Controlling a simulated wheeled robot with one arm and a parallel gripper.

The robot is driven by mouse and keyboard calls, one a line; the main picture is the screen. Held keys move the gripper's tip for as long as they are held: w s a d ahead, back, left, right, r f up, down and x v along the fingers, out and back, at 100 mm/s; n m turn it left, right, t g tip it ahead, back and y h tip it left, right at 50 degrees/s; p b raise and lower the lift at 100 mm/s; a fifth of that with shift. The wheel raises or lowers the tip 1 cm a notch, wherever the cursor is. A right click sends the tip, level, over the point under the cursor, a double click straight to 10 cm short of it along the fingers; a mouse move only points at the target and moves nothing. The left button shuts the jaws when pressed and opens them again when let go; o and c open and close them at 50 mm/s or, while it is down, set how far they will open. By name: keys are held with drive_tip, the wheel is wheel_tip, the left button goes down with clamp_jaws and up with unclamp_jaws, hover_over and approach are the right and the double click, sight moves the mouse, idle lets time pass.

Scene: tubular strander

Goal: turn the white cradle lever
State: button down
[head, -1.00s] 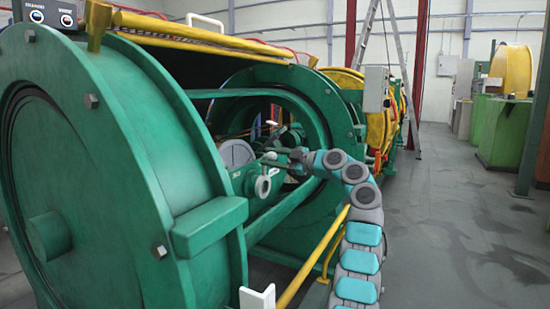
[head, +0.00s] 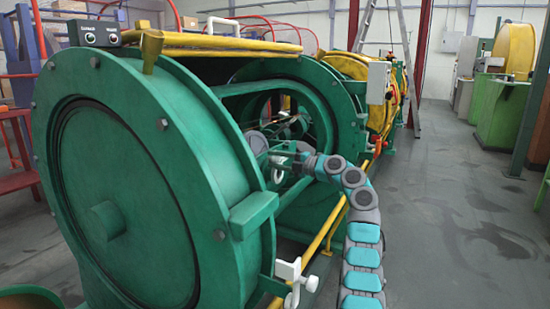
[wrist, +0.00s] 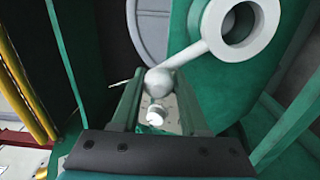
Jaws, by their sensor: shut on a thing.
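The white cradle lever shows in the wrist view as a ring-shaped hub with a pale arm (wrist: 203,50) running down-left to a round ball knob (wrist: 159,79). My gripper (wrist: 160,92) has its two fingers on either side of the knob and is shut on it. In the head view my gripper (head: 277,158) reaches through the machine's side opening, beside the lever's white ring (head: 278,175). The lever's arm and knob are too small there to make out. A grey reel disc (wrist: 147,30) lies behind the lever in the wrist view.
The large green drum housing (head: 140,190) stands at the left. A yellow rail (head: 322,240) runs low beside my arm, with a white clamp-like part (head: 294,280) near it. A grey box (head: 378,82) and ladder (head: 405,60) are farther back. The right floor is open.

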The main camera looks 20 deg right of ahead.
sight(280, 161)
drive_tip(key=shift+d+f, duration=0.2)
drive_tip(key=shift+d, duration=0.05)
idle(0.3)
drive_tip(key=c, duration=0.6)
unclamp_jaws()
drive_tip(key=shift+o, duration=0.5)
drive_tip(key=b+v, duration=0.1)
drive_tip(key=v, duration=0.5)
drive_tip(key=shift+s+d, duration=0.15)
drive_tip(key=shift+s, duration=0.1)
drive_tip(key=shift+s+d, duration=0.35)
drive_tip(key=shift+s, duration=0.2)
